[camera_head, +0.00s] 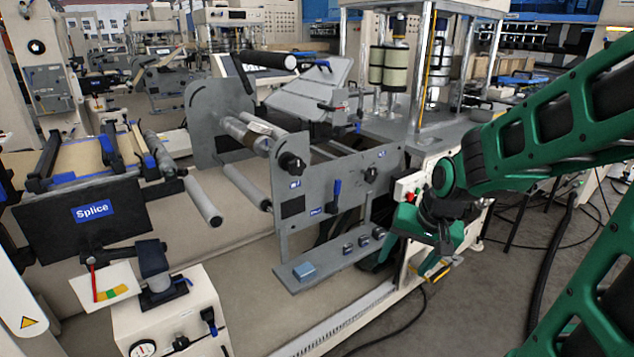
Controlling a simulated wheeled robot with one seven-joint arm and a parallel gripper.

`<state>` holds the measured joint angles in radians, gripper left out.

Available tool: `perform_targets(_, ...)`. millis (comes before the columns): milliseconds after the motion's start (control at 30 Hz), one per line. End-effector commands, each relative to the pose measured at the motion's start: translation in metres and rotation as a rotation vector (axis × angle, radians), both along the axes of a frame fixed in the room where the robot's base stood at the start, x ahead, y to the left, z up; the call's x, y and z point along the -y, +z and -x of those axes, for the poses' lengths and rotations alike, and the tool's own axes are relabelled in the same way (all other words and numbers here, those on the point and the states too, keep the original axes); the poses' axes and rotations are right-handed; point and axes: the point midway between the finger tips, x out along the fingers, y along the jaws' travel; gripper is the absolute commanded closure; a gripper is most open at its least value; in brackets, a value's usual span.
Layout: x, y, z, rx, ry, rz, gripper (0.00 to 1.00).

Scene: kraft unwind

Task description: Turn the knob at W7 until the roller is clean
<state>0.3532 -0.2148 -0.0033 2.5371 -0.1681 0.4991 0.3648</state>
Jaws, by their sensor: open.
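Two black knobs sit on the grey side plate (330,190) of the machine in the middle. One knob (291,164) is at the end of a shiny roller (246,134), beside a small blue label. The other knob (371,175) is further right, below another small blue label. The labels are too small to read, so I cannot tell which is W7. A brown patch (262,129) shows on the shiny roller. My gripper (436,268) hangs low at the right of the plate, apart from both knobs. Its fingers are small and partly hidden, and it looks open and empty.
A shelf with small blue and grey blocks (330,262) juts out below the plate. A red-buttoned control box (408,188) stands close by my gripper. At left are a Splice table (95,212) and a pale roller (203,200). Cables lie on the open floor at right.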

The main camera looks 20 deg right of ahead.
Motion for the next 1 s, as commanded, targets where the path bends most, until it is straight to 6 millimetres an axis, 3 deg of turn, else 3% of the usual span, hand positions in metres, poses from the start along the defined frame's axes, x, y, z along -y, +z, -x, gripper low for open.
perform_targets(100,-0.036,-0.015,-0.061,0.125,-0.050,-0.138,0.36)
perform_targets(267,-0.091,-0.017,-0.131,0.283,-0.166,-0.412,0.36)
perform_targets(400,-0.131,0.000,-0.182,0.395,-0.322,-0.718,0.36)
perform_targets(500,-0.145,0.020,-0.213,0.454,-0.464,-0.962,0.36)
perform_targets(633,-0.145,0.049,-0.243,0.503,-0.654,-1.256,0.36)
perform_targets(800,-0.128,0.074,-0.264,0.531,-0.844,-1.524,0.36)
perform_targets(1000,-0.117,0.084,-0.273,0.541,-0.925,-1.633,0.36)
